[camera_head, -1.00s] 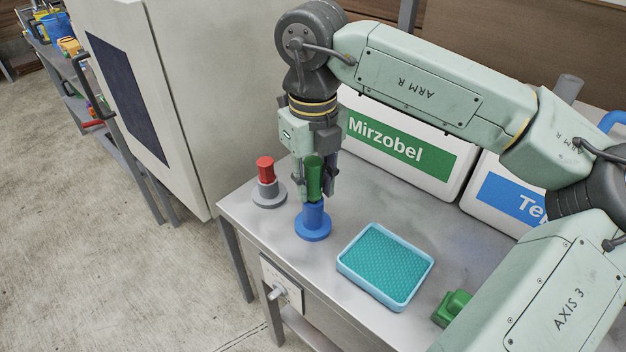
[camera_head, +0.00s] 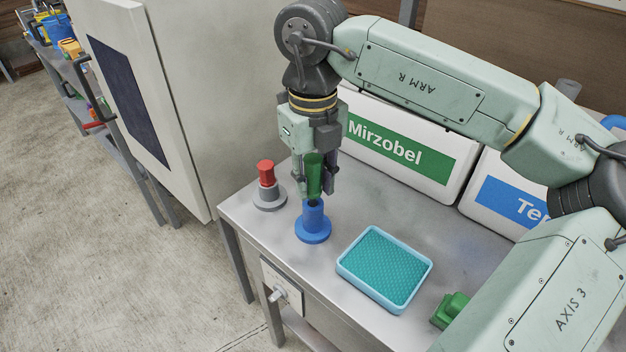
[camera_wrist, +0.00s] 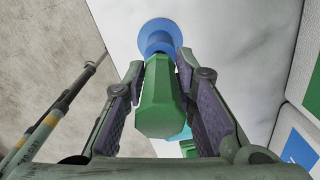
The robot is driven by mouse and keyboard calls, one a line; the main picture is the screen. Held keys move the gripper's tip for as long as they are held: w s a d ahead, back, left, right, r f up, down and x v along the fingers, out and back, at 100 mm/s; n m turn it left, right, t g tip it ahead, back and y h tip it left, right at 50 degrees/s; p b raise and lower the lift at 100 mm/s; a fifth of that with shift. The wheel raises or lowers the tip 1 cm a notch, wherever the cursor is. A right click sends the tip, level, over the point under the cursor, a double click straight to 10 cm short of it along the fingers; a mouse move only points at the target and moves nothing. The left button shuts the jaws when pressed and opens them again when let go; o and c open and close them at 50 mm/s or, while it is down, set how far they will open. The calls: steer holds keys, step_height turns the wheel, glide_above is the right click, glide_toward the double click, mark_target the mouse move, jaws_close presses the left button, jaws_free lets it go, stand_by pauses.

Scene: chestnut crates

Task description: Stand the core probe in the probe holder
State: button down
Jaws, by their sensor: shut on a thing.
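The core probe appears to be the green-handled piece (camera_head: 314,178), held upright between the fingers of my gripper (camera_head: 314,190). The blue round-based stand (camera_head: 313,222), which I take for the probe holder, is directly below it on the bench. A short dark part shows between the green handle and the blue top. I cannot tell how far the probe's lower end is inside. In the wrist view the green handle (camera_wrist: 160,105) lies between both fingers, with the blue base (camera_wrist: 158,35) beyond it.
A grey stand with a red top (camera_head: 267,187) is close on the left. A teal tray (camera_head: 350,272) lies to the right, with a green object (camera_head: 450,311) past it. White crates (camera_head: 410,183) line the back. The bench (camera_head: 240,208) ends just left of the stands.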

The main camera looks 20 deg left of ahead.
mark_target(314, 158)
steer(key=shift+r+p, duration=1.2)
steer(key=shift+r, duration=1.3)
